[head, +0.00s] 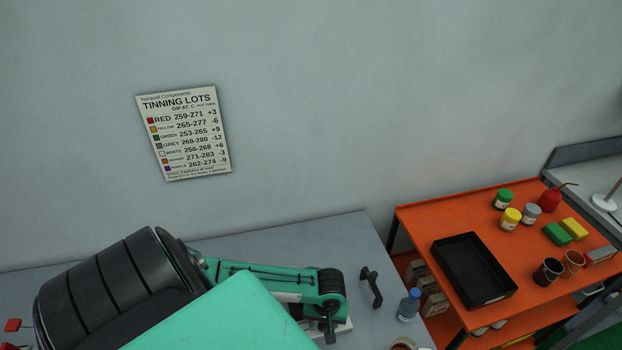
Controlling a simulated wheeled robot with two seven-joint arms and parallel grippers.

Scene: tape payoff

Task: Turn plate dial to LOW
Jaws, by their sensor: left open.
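No plate dial can be made out in the head view. My left arm comes in from the left, large and close, and covers much of the grey bench (300,230). My left gripper (331,326) is over the bench's front right part, seen from behind and above. It is open, and I see nothing held in it. A pale object (345,329) shows only in part beside and beneath the gripper; I cannot tell whether they touch. My right gripper is not in view.
A black handle-like piece (371,287) and a blue-capped bottle (409,305) are right of the gripper. An orange cart (440,216) holds a black tray (472,270), jars, cups and sponges. A tinning lots chart (185,133) hangs on the wall.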

